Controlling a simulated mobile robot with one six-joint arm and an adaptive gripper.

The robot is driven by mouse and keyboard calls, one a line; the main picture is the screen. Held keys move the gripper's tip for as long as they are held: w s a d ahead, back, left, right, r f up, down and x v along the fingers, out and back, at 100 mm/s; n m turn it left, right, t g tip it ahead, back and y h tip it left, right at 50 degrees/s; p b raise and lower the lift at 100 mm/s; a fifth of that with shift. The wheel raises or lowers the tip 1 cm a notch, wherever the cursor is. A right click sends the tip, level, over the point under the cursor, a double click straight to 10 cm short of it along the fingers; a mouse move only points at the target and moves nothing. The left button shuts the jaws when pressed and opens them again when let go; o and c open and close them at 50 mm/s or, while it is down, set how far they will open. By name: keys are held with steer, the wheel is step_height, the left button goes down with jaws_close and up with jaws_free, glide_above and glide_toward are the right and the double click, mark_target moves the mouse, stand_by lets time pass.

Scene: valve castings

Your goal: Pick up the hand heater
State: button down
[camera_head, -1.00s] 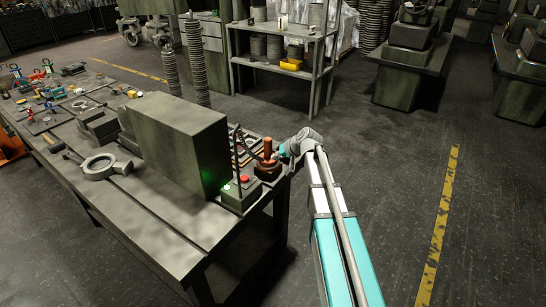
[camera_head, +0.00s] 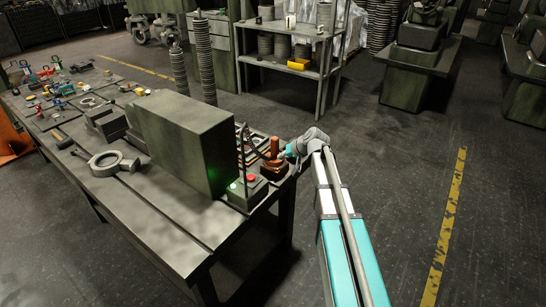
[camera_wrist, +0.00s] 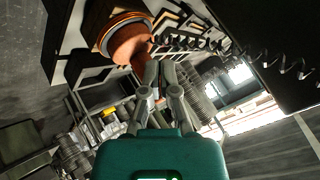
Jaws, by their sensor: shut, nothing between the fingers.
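An orange-brown device, which looks like the hand heater (camera_head: 272,155), stands upright on a dark base at the right end of the workbench (camera_head: 165,225). In the wrist view its rounded orange body (camera_wrist: 128,44) shows large at the upper left. My gripper (camera_head: 287,152) is close to the right side of it in the head view. In the wrist view my gripper's fingers (camera_wrist: 161,68) are together and empty, just beside the orange body. Whether they touch it I cannot tell.
A large green-grey box (camera_head: 185,140) stands left of the device. A control box (camera_head: 247,190) with red and green buttons and a thin upright post are close in front. A clamp ring (camera_head: 105,163) lies farther left.

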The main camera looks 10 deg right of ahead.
stand_by(0.4)
steer(key=c, duration=0.9)
jaws_free()
steer(key=o, duration=0.5)
steer(key=shift+w+d+f+n+y+b, duration=0.1)
steer(key=shift+d+f+n+y+b, duration=0.25)
steer(key=shift+n+b, duration=0.2)
steer(key=shift+c, duration=0.2)
steer(key=shift+o, duration=1)
steer(key=shift+w+d+n+b, duration=0.1)
steer(key=shift+d+n+b, duration=0.15)
steer(key=shift+n+b, duration=0.15)
steer(key=w+d+n+t+y+b, duration=0.1)
steer(key=d+n+t+y+b, duration=0.2)
steer(key=d+n+b, duration=0.3)
steer(key=shift+d+n+t, duration=0.3)
steer(key=shift+d+n, duration=0.3)
steer(key=shift+n, duration=0.25)
steer(key=shift+r+y, duration=0.1)
steer(key=shift+y, duration=0.15)
